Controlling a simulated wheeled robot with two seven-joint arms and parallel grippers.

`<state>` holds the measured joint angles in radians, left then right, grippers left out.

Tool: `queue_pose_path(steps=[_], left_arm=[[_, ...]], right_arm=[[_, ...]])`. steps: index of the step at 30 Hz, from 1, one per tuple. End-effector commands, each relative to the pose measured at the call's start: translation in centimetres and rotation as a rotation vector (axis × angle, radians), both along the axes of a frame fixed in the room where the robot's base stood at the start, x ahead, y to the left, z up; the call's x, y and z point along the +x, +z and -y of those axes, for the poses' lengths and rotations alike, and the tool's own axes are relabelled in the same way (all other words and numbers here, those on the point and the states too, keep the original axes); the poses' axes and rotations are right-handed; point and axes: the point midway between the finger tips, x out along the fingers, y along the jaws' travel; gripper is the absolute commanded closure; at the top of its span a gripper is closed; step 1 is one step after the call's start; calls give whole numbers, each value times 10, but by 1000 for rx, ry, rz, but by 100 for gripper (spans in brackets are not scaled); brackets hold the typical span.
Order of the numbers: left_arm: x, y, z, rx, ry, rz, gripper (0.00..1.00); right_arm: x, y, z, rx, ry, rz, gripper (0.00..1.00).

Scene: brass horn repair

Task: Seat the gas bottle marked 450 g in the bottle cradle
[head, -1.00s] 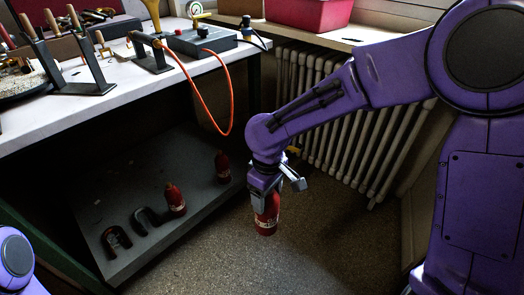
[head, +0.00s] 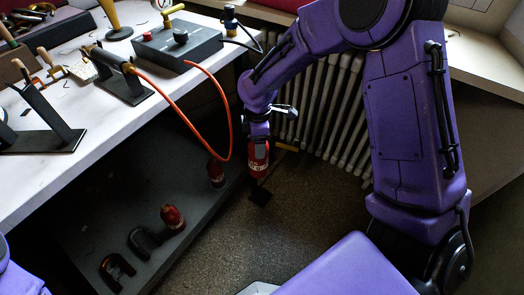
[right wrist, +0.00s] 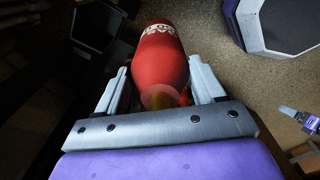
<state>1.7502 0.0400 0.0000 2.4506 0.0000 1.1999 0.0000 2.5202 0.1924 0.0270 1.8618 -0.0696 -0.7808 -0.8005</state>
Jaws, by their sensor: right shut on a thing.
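My right gripper (head: 259,140) points down and is shut on a red gas bottle (head: 258,160), upright beside the bench's lower shelf. In the right wrist view the bottle (right wrist: 160,60) sits between the two fingers (right wrist: 161,88). Two other red bottles stand on the lower shelf, one nearer (head: 172,218) and one farther back (head: 216,174). My left gripper is out of view.
An orange hose (head: 190,122) hangs from the bench front near my right gripper. Two dark horseshoe shapes (head: 143,241) lie on the shelf (head: 95,222). The bench top (head: 75,120) carries tools and a grey control box (head: 180,45). A radiator (head: 335,110) stands behind. Floor at right is open.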

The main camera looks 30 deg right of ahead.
Motion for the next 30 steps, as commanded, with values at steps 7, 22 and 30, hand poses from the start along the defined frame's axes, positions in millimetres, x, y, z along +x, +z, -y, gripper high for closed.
queue_pose_path(steps=[7, 22, 30], left_arm=[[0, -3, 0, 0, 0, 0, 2], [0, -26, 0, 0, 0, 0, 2], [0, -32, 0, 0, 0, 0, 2]], right_arm=[[30, -18, 29, -4, 51, 4, 100], [107, -89, 86, -5, 50, 3, 100], [115, -112, 92, -4, 50, 1, 100]])
